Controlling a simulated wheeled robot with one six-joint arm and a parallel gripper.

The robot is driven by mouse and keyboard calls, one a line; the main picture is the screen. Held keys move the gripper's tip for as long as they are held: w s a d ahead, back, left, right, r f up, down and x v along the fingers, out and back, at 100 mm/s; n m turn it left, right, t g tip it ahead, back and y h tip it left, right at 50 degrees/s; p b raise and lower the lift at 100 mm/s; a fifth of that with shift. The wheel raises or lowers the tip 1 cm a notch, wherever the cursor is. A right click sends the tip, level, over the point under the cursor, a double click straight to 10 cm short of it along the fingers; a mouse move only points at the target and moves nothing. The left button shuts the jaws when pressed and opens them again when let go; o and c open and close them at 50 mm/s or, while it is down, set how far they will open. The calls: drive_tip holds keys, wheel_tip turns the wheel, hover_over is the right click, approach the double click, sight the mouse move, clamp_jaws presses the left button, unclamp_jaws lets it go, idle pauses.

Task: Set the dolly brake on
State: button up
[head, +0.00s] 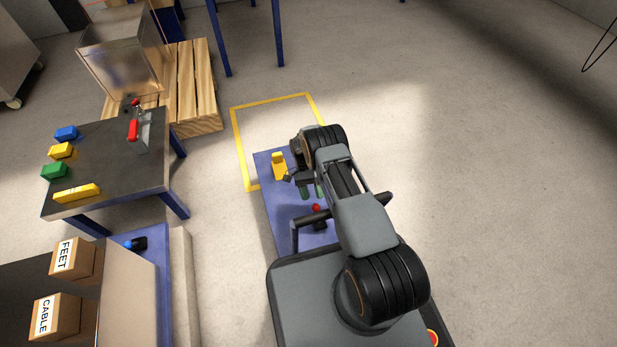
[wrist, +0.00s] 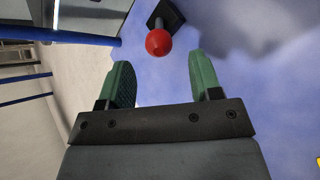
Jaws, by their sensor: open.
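A blue dolly deck (head: 272,208) lies in front of my base in the head view, and it fills much of the wrist view (wrist: 250,85). A short lever with a red ball knob (head: 316,208) stands on it, near a black handle bar. In the wrist view the red knob (wrist: 158,42) sits on a stem from a black base (wrist: 169,14). My gripper (head: 312,191) is above the deck with its green fingers apart. In the wrist view the knob shows just past the gap between the fingertips (wrist: 163,75), apart from both.
A yellow bracket (head: 280,167) stands on the deck's far end, by a yellow floor outline (head: 236,140). A work table (head: 110,165) with coloured blocks and a red-handled clamp is at left. Floor at right is clear.

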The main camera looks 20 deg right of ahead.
drive_tip(key=v, duration=0.6)
drive_tip(key=shift+w+r, duration=0.25)
drive_tip(key=shift+w, duration=0.05)
idle(0.5)
wheel_tip(320, 180, up, 45)
drive_tip(key=n+t+p, duration=0.4)
drive_tip(key=t+p, duration=0.2)
drive_tip(key=p, duration=1.3)
drive_tip(key=s+r+n+t+p, duration=0.1)
drive_tip(key=s+r+t+p, duration=0.1)
drive_tip(key=s+r+p, duration=0.5)
drive_tip(key=s+r+n+t+p, duration=0.2)
drive_tip(key=s+r+p, duration=0.5)
drive_tip(key=r, duration=0.7)
drive_tip(key=s+r+n+t+p, duration=0.1)
drive_tip(key=s+r+t+p, duration=0.2)
drive_tip(key=s+r+p, duration=0.4)
wheel_tip(320, 180, up, 4)
drive_tip(key=shift+s+d+f+n+t+p, duration=0.3)
drive_tip(key=shift+n+t+p, duration=0.1)
drive_tip(key=shift+p, duration=0.25)
